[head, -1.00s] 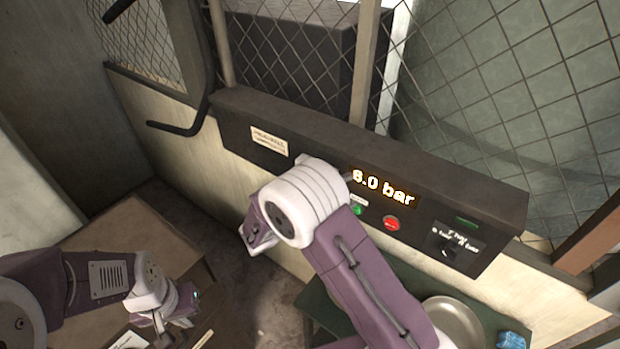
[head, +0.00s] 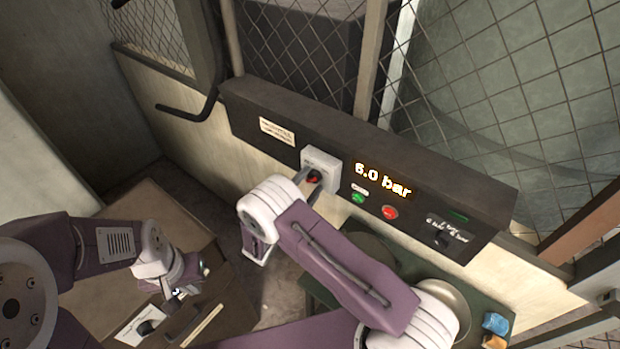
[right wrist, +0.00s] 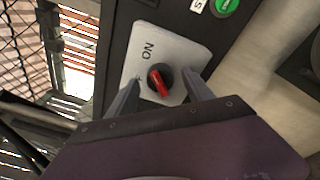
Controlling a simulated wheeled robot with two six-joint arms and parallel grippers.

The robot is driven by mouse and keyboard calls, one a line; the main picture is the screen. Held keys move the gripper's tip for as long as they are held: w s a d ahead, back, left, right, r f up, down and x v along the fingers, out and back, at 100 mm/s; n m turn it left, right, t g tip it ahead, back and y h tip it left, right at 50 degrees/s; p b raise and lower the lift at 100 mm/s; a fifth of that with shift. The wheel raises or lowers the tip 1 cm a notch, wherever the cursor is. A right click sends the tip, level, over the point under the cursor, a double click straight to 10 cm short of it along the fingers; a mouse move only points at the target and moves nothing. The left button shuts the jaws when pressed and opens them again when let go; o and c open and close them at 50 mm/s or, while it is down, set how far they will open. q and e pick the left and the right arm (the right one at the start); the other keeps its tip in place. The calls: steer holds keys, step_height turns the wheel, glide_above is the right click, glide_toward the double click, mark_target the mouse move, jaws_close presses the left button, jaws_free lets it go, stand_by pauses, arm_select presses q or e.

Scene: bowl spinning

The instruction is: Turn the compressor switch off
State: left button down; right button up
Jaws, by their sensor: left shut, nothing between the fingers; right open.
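The compressor switch is a red handle on a round black knob (right wrist: 160,80), set on a pale grey plate (right wrist: 187,50) marked ON. In the head view this plate (head: 328,168) sits on the dark control panel, left of the display. My right gripper (right wrist: 163,92) is open, with one fingertip on each side of the knob. I cannot tell whether either finger touches it. The red handle lies aslant in the right wrist view, one end towards the ON lettering. My left gripper (head: 178,294) is shut and empty, low at the left, far from the switch.
The dark panel (head: 260,104) also carries a "6.0 bar" display (head: 382,180), a green button (head: 358,197), a red button (head: 390,212) and a small selector (head: 441,240). A green table (head: 410,258) with a metal bowl (head: 455,300) stands below. A brown box (head: 130,225) is at the left.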

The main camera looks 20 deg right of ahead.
steer(key=shift+w+d+f, duration=0.1)
steer(key=shift+w+d, duration=0.05)
jaws_close()
steer(key=shift+n, duration=0.4)
steer(key=n, duration=0.3)
steer(key=n+g+b, duration=0.1)
steer(key=n, duration=0.3)
steer(key=shift+w+r+y, duration=0.1)
steer(key=shift+r+y, duration=0.1)
steer(key=shift+y, duration=0.1)
steer(key=n+g, duration=0.1)
steer(key=n, duration=0.3)
steer(key=shift+r, duration=0.1)
steer(key=n, duration=0.4)
steer(key=shift+w+a+r+g+h, duration=0.1)
steer(key=shift+w+a+g+h, duration=0.1)
steer(key=shift+g+h, duration=0.15)
steer(key=shift+n, duration=0.5)
